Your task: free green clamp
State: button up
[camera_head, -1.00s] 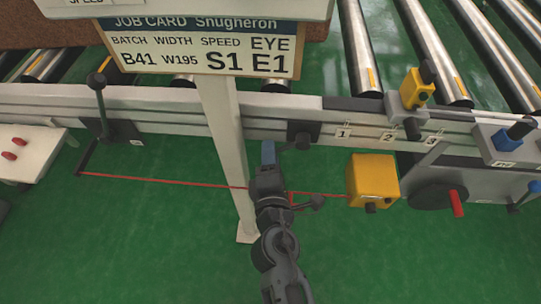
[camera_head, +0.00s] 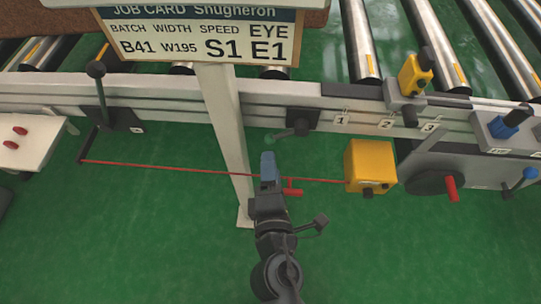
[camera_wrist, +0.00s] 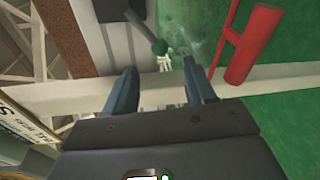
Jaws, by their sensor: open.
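The green clamp's ball-ended lever (camera_head: 272,138) points left from a dark clamp block (camera_head: 302,120) on the rail's front face. In the wrist view the green ball (camera_wrist: 160,47) shows just beyond and between my fingertips, with a gap. My gripper (camera_head: 268,158) is open and empty, below the lever in the head view. It also shows in the wrist view (camera_wrist: 160,68), with both blue-grey fingers apart. I cannot tell the depth gap between ball and fingertips exactly.
A red cord (camera_head: 165,169) runs low across the front, with a red handle (camera_head: 291,192) beside my gripper; the handle also shows in the wrist view (camera_wrist: 252,45). A pale post (camera_head: 225,130) stands left. A yellow box (camera_head: 370,163) sits right.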

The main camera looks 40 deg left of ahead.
aim_at(282, 135)
jog(key=shift+s+d, duration=0.15)
